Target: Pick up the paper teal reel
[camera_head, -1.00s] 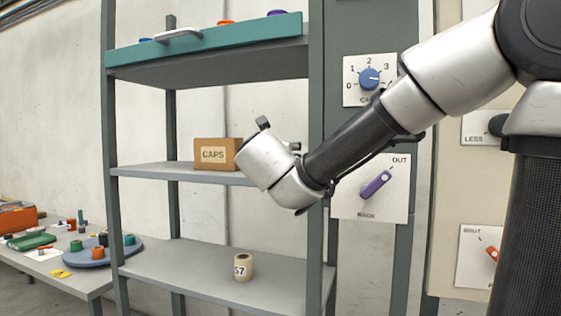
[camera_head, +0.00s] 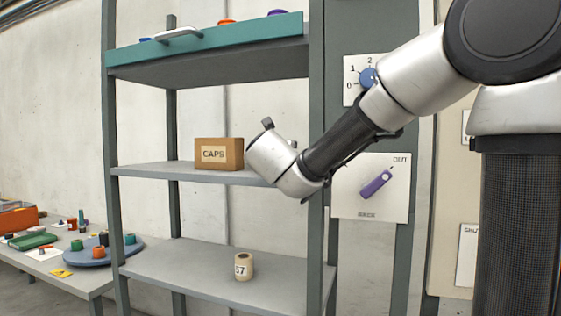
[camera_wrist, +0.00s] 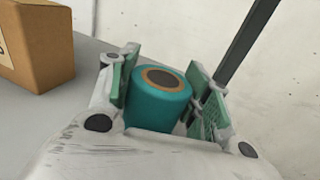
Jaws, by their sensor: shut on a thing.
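The teal reel (camera_wrist: 160,100) shows in the wrist view, with a brown ring and a grey centre on its top face. My gripper (camera_wrist: 168,92) has a green-padded finger on each side of the reel and is shut on it. In the head view my wrist is at the right end of the middle shelf (camera_head: 150,170), and it hides the fingers and the reel there. I cannot tell whether the reel still touches the shelf.
A CAPS carton (camera_head: 219,154) stands on the middle shelf to the left of my wrist; it also shows in the wrist view (camera_wrist: 38,45). A shelf post (camera_wrist: 245,45) rises close to my right finger. A cream reel marked 57 (camera_head: 244,267) stands on the lower shelf.

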